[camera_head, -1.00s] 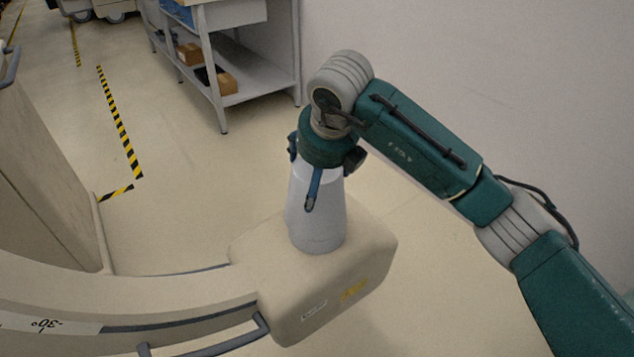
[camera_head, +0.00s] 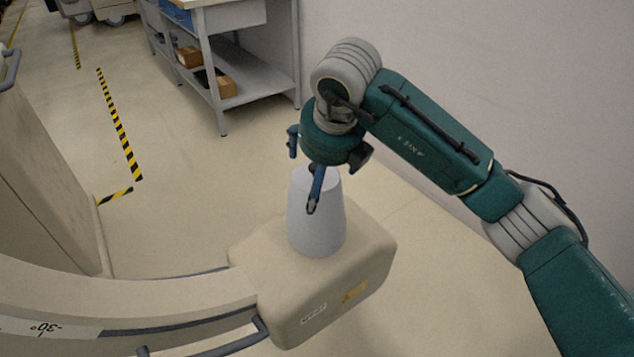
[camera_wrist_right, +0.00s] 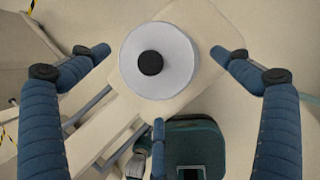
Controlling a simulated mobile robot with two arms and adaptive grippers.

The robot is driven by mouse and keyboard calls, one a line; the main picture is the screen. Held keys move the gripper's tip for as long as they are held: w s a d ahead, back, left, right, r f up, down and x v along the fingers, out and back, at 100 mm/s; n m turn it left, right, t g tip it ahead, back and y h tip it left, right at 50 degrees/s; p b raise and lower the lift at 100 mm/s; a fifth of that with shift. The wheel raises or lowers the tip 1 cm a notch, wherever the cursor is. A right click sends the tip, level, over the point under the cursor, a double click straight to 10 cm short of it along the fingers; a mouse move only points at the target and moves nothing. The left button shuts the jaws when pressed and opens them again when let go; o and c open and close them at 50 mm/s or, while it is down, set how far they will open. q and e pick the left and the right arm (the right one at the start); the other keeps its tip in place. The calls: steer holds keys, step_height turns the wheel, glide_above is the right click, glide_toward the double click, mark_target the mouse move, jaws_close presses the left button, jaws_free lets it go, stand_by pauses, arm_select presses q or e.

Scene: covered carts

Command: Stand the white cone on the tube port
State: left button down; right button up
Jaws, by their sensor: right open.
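The white cone (camera_head: 315,222) stands upright, wide end down, on top of the beige tube port (camera_head: 350,288) at the end of the curved arm. My right gripper (camera_head: 312,190) is just above and around the cone's top, with its fingers spread. In the right wrist view the cone (camera_wrist_right: 178,62) is seen from above, with a dark round spot at its centre. The fingers of my right gripper (camera_wrist_right: 160,55) stand apart on both sides, clear of the cone. The cone's contact with the port is partly hidden from above. My left gripper is not in view.
The beige curved arm (camera_head: 180,300) with a grey handle (camera_head: 215,343) runs in from the left. A grey shelf cart (camera_head: 228,75) with boxes stands at the back by a plain wall. Open floor with black-yellow tape (camera_head: 118,125) lies behind.

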steer(key=v, duration=0.6)
steer(key=shift+s+r, duration=0.1)
steer(key=shift+r, duration=0.1)
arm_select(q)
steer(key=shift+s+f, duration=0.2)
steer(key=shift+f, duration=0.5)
arm_select(e)
steer(key=shift+s+r, duration=0.2)
steer(key=shift+r, duration=0.3)
